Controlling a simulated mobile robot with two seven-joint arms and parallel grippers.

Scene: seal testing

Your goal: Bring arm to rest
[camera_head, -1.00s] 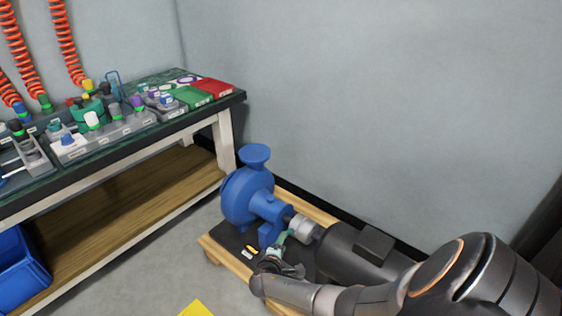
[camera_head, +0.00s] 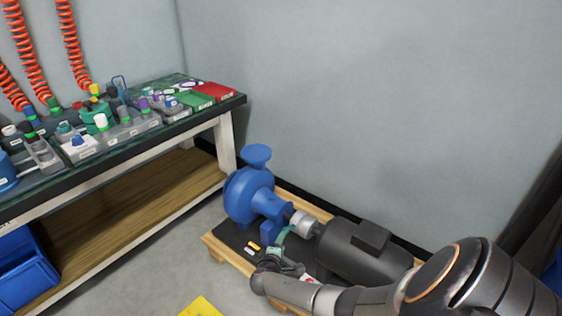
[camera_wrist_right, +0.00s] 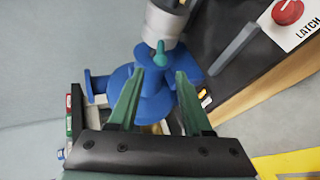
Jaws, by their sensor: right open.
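My right arm (camera_head: 420,285) comes in from the lower right of the head view. Its gripper (camera_head: 280,240) is beside the blue pump (camera_head: 247,195), near the silver coupling (camera_head: 303,226) between pump and dark motor (camera_head: 362,252). In the right wrist view the two green fingers (camera_wrist_right: 158,100) are apart with nothing held between them. The blue pump (camera_wrist_right: 150,100) shows behind the fingers, and the silver coupling is above them. The left gripper is not in view.
A workbench (camera_head: 150,140) with several fittings and coloured boxes stands at the left, a blue bin (camera_head: 25,275) below it. The pump sits on a low wooden-edged base (camera_head: 222,248) by the wall. A red latch button (camera_wrist_right: 288,12) and yellow floor patch (camera_head: 200,307) are close by.

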